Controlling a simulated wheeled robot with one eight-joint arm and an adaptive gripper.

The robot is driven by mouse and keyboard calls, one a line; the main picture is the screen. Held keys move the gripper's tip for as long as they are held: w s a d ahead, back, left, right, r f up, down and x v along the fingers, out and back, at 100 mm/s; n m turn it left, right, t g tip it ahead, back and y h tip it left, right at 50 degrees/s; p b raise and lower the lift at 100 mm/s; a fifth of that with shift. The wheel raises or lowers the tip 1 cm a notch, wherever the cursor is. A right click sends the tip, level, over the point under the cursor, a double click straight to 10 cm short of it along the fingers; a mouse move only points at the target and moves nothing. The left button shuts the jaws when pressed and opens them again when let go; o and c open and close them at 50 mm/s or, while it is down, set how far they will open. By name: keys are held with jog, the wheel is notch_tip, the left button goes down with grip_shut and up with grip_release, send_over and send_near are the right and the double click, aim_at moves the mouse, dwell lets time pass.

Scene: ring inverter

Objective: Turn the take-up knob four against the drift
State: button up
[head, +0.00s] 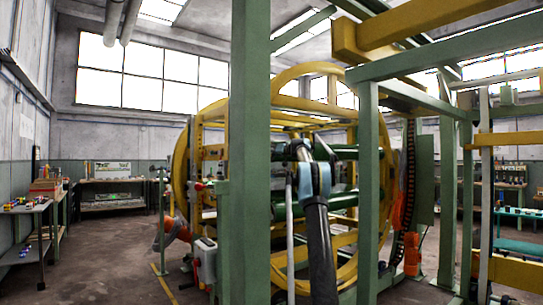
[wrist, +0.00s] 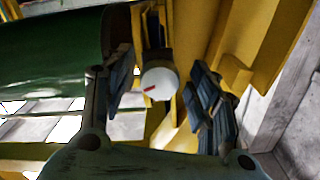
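A round white knob (wrist: 158,84) with a red pointer mark shows in the wrist view, on a dark stem in front of a yellow beam. The red mark slants slightly up to the right. My gripper (wrist: 161,92) is open, with one dark padded finger left of the knob and one right of it. There are visible gaps on both sides in the picture; I cannot tell the depth between fingertips and knob. No number is readable on the knob. In the head view my arm reaches into the ring machine (head: 285,77), and the knob cannot be made out there.
Green posts (head: 250,150) and yellow beams stand close around my arm. A green roller (wrist: 55,60) lies left of the gripper in the wrist view. An orange robot arm (head: 177,232) and a workbench (head: 40,205) are at the left. Open floor lies at the left.

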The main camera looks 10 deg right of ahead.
jog(key=c, duration=1)
jog(key=shift+o, duration=0.2)
jog(key=shift+m, duration=0.9)
jog(key=o, duration=1.1)
jog(key=shift+s+d, duration=0.1)
jog(key=shift+v, duration=5.85)
